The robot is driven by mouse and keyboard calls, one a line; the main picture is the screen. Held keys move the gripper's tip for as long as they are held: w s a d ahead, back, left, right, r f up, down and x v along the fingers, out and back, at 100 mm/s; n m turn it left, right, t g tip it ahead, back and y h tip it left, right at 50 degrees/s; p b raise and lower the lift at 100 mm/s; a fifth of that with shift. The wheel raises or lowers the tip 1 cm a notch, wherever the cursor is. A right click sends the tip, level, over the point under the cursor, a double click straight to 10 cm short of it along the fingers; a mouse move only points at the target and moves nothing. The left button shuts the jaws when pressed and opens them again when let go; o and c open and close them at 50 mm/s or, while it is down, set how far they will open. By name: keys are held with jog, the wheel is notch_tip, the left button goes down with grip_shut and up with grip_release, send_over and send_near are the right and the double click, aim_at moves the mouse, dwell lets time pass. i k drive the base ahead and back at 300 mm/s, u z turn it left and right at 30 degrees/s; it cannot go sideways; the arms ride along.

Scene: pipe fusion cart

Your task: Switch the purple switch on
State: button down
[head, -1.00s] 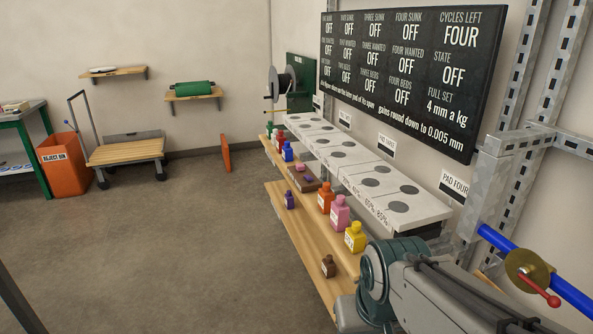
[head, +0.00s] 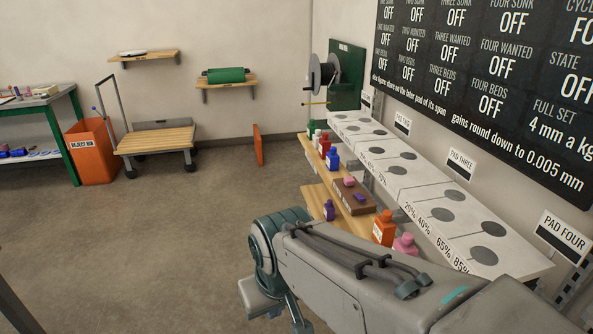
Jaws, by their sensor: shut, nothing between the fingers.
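A brown block (head: 345,200) sits on the wooden shelf below the white pad counter. A small purple piece (head: 361,196) on it may be the purple switch; it is too small to tell which way it is set. A pink piece (head: 349,182) is beside it on the block. A small purple bottle (head: 329,210) stands on the lower shelf, left of the block. My arm reaches in from the lower right and bends down in front of the shelves. My fingertips do not show.
The white counter (head: 405,185) runs behind. An orange reject bin (head: 92,152) and a cart (head: 155,139) stand at the left. The floor between is clear.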

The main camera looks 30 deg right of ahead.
aim_at(358, 195)
jog(key=z, duration=0.4)
jog(key=i, duration=1)
jog(key=z, duration=0.9)
jog(key=i, duration=0.35)
jog(key=z, duration=0.4)
